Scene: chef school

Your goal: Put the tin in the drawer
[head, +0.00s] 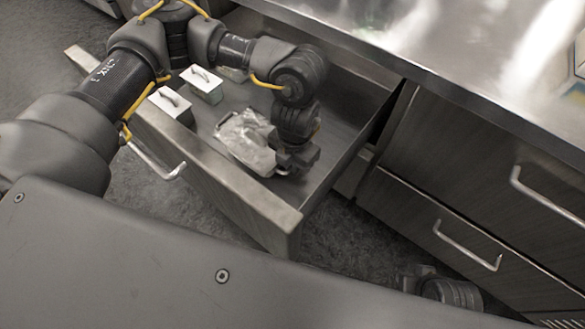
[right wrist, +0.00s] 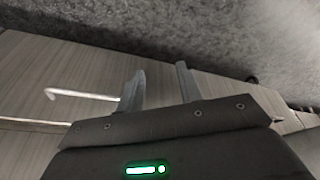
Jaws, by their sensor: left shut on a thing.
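The drawer (head: 232,188) is pulled out, and its inside shows from above. A pale, silvery, uneven-looking object (head: 243,138), which I take for the tin, is inside the drawer walls near the front right. My left gripper (head: 290,168) reaches down into the drawer and is shut at the right end of this object. The fingertips are partly hidden, and I cannot tell whether the object touches the drawer floor. My right gripper (right wrist: 160,84) has its two fingers apart with nothing between them; part of the right arm shows low in the head view (head: 447,290).
A steel counter (head: 440,45) lies above on the right. Shut drawers with bar handles (head: 468,246) are below it. Grey floor (head: 345,240) shows in front.

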